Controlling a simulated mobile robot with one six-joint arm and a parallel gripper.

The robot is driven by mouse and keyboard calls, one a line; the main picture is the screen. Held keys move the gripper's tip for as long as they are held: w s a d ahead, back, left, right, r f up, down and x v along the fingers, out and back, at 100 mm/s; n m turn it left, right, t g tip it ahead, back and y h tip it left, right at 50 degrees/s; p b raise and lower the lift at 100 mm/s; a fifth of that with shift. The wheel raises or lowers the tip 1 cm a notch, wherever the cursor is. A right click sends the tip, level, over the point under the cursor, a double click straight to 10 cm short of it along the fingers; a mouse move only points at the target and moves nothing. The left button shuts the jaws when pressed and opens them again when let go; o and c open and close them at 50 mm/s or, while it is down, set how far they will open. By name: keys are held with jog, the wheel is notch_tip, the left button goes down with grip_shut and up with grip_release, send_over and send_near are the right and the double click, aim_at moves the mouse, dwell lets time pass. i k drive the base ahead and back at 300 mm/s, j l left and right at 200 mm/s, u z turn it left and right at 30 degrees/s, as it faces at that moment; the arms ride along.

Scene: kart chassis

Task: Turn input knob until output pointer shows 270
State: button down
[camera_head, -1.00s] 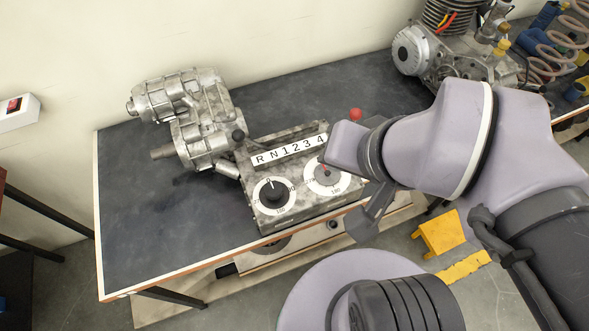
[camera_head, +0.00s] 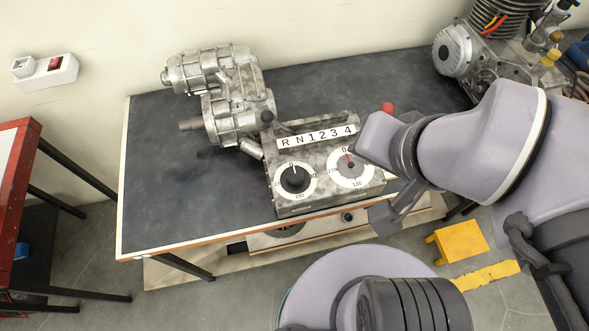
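A grey metal gearbox unit (camera_head: 322,197) with an "R N 1 2 3 4" strip stands at the front edge of the dark table. Its left dial has a black knob (camera_head: 294,179) with a white mark pointing up, near 0. Its right dial (camera_head: 351,169) has a grey centre and a red pointer (camera_head: 347,157), also near 0. Which dial is input is not labelled legibly. My gripper (camera_head: 384,215) is at the right of the unit, in front of the table edge, apart from the black knob. Its fingers are partly hidden and seen sideways, so its opening is unclear.
A metal gear housing (camera_head: 232,115) stands behind the unit at left. A red-ball lever (camera_head: 387,108) rises behind it at right. An engine (camera_head: 456,52) is at the back right. A yellow stool (camera_head: 459,241) is on the floor. The table's left part is clear.

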aim_at(296, 179)
jog(key=j+z, duration=0.15)
jog(key=j, duration=1.25)
jog(key=k, duration=0.05)
